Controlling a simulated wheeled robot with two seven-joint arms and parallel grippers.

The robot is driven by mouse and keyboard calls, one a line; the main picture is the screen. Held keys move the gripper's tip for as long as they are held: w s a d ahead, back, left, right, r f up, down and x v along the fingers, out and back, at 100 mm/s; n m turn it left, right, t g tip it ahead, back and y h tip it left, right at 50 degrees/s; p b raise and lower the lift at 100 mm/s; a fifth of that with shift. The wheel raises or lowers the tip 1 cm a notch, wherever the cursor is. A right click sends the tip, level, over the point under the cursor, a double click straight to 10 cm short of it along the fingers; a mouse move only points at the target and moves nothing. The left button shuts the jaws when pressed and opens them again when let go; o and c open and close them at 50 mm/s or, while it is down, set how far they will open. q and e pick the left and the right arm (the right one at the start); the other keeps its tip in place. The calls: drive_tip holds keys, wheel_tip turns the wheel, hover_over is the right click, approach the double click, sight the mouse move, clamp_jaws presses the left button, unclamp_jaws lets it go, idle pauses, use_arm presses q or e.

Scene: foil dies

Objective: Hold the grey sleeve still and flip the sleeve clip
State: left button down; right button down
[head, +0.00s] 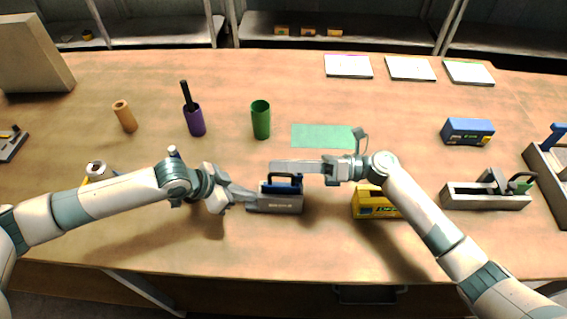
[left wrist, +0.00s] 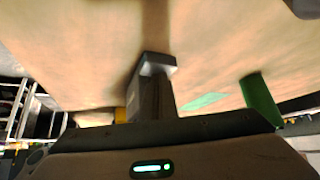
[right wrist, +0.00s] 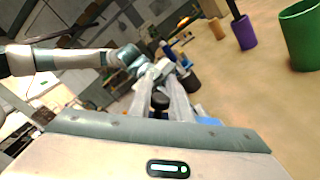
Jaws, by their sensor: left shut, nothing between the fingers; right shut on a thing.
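The grey sleeve (head: 268,207) is a low box on the table in front of me, with a label on its front face. A dark blue clip (head: 285,188) with a raised handle stands on its top. My left gripper (head: 254,195) is shut and empty, its tips at the sleeve's left end; I cannot tell whether they touch it. Its closed fingers (left wrist: 155,68) show in the left wrist view. My right gripper (head: 275,168) comes in from the right over the sleeve and is shut on the clip's handle. A dark piece (right wrist: 160,101) shows between its fingers in the right wrist view.
A yellow box (head: 364,205) stands just right of the sleeve, under my right arm. A green cup (head: 261,120), a purple cup (head: 195,122) and a green mat (head: 322,136) lie behind. A grey tray (head: 485,201) stands at right. The table's front strip is clear.

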drive_tip(key=c, duration=1.6)
unclamp_jaws()
drive_tip(key=shift+c, duration=0.2)
drive_tip(key=d, duration=1.2)
